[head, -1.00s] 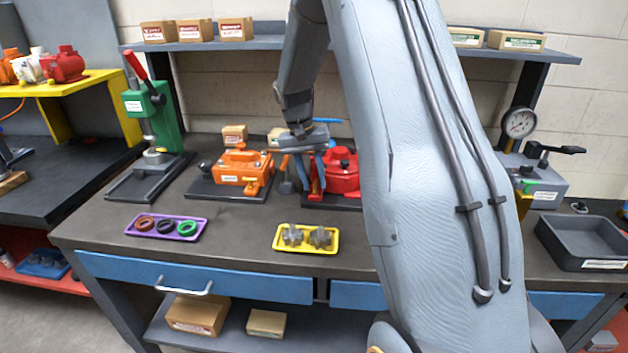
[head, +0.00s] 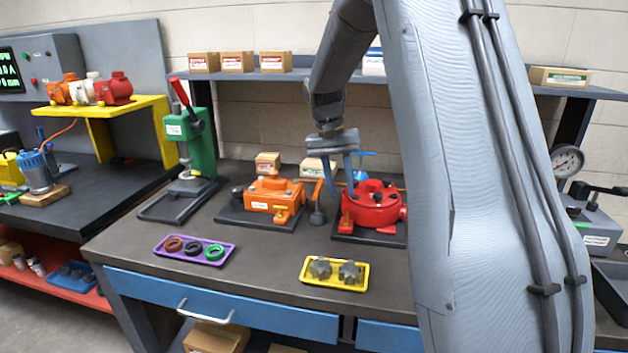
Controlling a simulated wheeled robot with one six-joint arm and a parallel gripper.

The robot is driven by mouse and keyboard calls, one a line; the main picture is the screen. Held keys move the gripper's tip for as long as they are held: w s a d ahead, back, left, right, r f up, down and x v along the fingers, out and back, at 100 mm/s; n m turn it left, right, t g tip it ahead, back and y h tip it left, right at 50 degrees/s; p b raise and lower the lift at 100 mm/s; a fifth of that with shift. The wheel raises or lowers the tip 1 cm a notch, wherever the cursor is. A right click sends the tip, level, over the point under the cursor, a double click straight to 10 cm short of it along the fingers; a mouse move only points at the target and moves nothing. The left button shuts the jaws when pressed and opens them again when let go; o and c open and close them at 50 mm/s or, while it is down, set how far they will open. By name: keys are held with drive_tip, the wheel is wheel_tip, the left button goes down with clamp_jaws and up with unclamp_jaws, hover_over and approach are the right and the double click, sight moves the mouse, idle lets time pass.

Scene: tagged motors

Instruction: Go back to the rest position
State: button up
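My gripper (head: 339,172) hangs above the workbench in the head view, fingers pointing down. Its two blue-grey fingers are apart, and I see nothing between them. It is just above and to the left of the red motor housing (head: 372,205), which sits on a black base plate. The orange motor housing (head: 270,199) is on its own black plate to the left of the gripper. My arm covers the right part of the bench.
A purple tray (head: 159,251) with three rings and a yellow tray (head: 334,286) with grey gears lie at the bench front. A green press (head: 201,146) stands at left. A shelf (head: 290,76) with boxes runs behind. A dial gauge (head: 567,161) is at right.

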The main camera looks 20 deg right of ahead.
drive_tip(key=s+a+f+n, duration=0.1)
drive_tip(key=s+a, duration=0.2)
drive_tip(key=s, duration=0.1)
drive_tip(key=s+a+f+n+t, duration=0.1)
drive_tip(key=s+a+f, duration=0.1)
drive_tip(key=s+a, duration=0.2)
drive_tip(key=s+a+f+n+y, duration=0.1)
drive_tip(key=s+a+n, duration=0.1)
drive_tip(key=s+a, duration=0.1)
drive_tip(key=shift+s+a+f+t, duration=0.15)
drive_tip(key=shift+s+a, duration=0.05)
drive_tip(key=shift+s, duration=0.2)
drive_tip(key=shift+s+a+f+t, duration=0.1)
drive_tip(key=shift+s+a+t, duration=0.1)
drive_tip(key=shift+s, duration=0.2)
drive_tip(key=s+a+f+n, duration=0.1)
drive_tip(key=s+a, duration=0.1)
drive_tip(key=s, duration=0.3)
drive_tip(key=s+a+f+n, duration=0.1)
drive_tip(key=s+a+f, duration=0.1)
drive_tip(key=s, duration=0.4)
drive_tip(key=shift+a+f+n+t+y, duration=0.25)
drive_tip(key=shift+f+n+t+y, duration=0.05)
drive_tip(key=shift+t+y, duration=0.15)
drive_tip(key=shift+d, duration=0.1)
